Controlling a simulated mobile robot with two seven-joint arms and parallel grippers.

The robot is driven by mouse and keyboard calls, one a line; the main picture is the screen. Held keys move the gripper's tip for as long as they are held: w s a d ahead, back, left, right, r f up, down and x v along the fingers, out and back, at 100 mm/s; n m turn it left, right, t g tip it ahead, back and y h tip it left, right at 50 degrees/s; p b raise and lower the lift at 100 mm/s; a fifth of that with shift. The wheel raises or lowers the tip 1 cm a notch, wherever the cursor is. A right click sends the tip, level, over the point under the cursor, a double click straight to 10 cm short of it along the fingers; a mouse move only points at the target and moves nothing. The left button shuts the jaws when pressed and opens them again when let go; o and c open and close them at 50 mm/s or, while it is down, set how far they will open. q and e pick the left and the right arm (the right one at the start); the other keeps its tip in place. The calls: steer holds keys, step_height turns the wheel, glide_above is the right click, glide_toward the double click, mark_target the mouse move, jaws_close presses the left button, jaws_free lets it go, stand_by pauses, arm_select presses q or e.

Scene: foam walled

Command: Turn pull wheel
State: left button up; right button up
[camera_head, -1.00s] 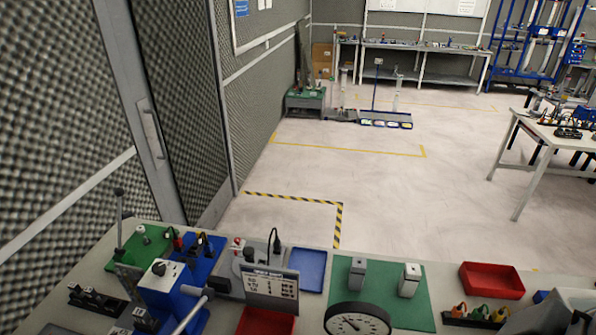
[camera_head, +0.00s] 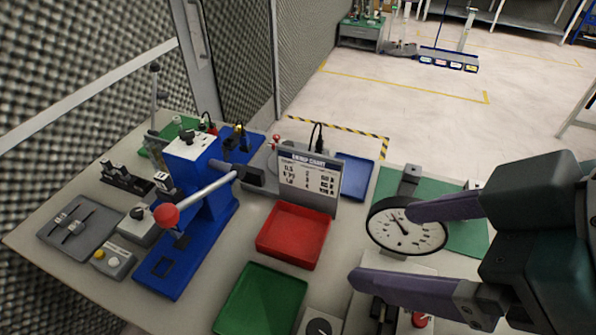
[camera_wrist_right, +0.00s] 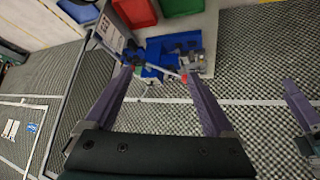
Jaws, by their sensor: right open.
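A blue lever press (camera_head: 205,205) stands on the left part of the bench. Its silver bar (camera_head: 207,196) ends in a red ball knob (camera_head: 165,216). I cannot tell which part is the pull wheel. My right gripper (camera_head: 383,243) is open and empty, right of the press, with its upper finger overlapping the round dial gauge (camera_head: 407,226). In the right wrist view the blue press (camera_wrist_right: 155,55) and red knob (camera_wrist_right: 184,77) appear beyond and between the open fingers. A purple finger (camera_wrist_right: 300,105) at that view's right edge seems to be my left gripper; its opening is hidden.
A red tray (camera_head: 294,235) and a green tray (camera_head: 262,303) lie between press and right gripper. A chart stand (camera_head: 310,178) and blue tray (camera_head: 354,177) are behind. A button box (camera_head: 114,261) and grey tray (camera_head: 80,226) are at left.

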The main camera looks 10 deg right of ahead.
step_height(320, 180, down, 15)
steer(key=a+n+y+b, duration=0.2)
steer(key=n+y+b, duration=0.1)
steer(key=b, duration=1.1)
steer(key=g+b, duration=0.1)
steer(key=b, duration=1.5)
glide_toward(320, 331)
steer(key=shift+n, duration=0.3)
steer(key=b+x, duration=0.2)
steer(key=x, duration=0.8)
steer(key=shift+f, duration=0.15)
steer(key=shift+c, duration=0.4)
steer(key=c, duration=1.3)
steer(key=shift+a+r+m+p, duration=0.1)
steer(key=shift+r+m+p, duration=0.3)
steer(key=shift+p, duration=0.85)
steer(key=shift+f+m+t, duration=0.3)
